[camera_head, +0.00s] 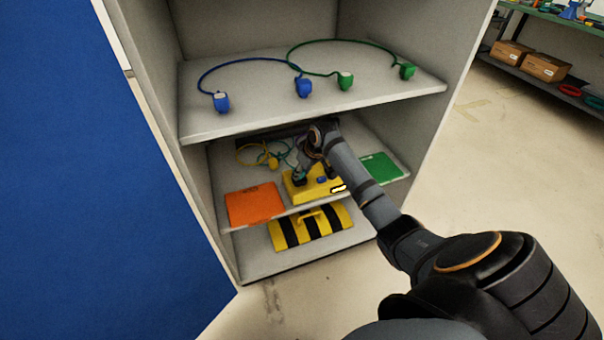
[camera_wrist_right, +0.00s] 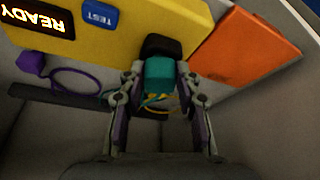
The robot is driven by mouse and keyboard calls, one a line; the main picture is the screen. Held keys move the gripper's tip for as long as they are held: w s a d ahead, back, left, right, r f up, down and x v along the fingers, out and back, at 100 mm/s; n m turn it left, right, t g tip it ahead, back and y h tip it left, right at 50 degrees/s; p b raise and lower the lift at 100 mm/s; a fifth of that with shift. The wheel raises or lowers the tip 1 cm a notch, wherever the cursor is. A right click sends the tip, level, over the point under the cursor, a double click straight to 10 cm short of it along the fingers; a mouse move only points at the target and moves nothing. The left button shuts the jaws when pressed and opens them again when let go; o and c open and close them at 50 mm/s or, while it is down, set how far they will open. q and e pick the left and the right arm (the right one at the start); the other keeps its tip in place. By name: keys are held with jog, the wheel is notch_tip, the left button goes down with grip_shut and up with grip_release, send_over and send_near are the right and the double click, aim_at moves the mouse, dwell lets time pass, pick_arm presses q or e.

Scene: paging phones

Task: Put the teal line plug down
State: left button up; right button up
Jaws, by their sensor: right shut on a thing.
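My right gripper (camera_head: 299,176) reaches into the middle shelf, over the left part of the yellow box (camera_head: 322,186). In the right wrist view the right gripper (camera_wrist_right: 161,82) is shut on the teal plug (camera_wrist_right: 160,74), with a finger on each side. The plug's far end meets a dark block (camera_wrist_right: 162,46) at the yellow box's edge; I cannot tell whether it is seated there or just in front. The teal cord (camera_head: 284,150) runs behind, beside a yellow plug (camera_head: 273,163). The orange pad (camera_head: 254,205) lies left of the box, the green pad (camera_head: 381,168) right.
The upper shelf (camera_head: 215,126), with a blue plug (camera_head: 221,102) and a green plug (camera_head: 345,81) on cords, is close above my arm. A striped black and yellow object (camera_head: 312,228) lies below. A purple plug (camera_wrist_right: 31,62) and blue TEST button (camera_wrist_right: 100,16) show in the wrist view.

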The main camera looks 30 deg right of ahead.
pick_arm(q)
jog(key=shift+s, duration=0.1)
pick_arm(e)
jog(key=shift+r, duration=0.1)
jog(key=shift+f, duration=0.3)
pick_arm(q)
jog(key=shift+s+f, duration=0.1)
jog(key=shift+f, duration=0.1)
pick_arm(e)
jog(key=o, duration=1.2)
jog(key=shift+c, duration=0.2)
jog(key=shift+r, duration=0.15)
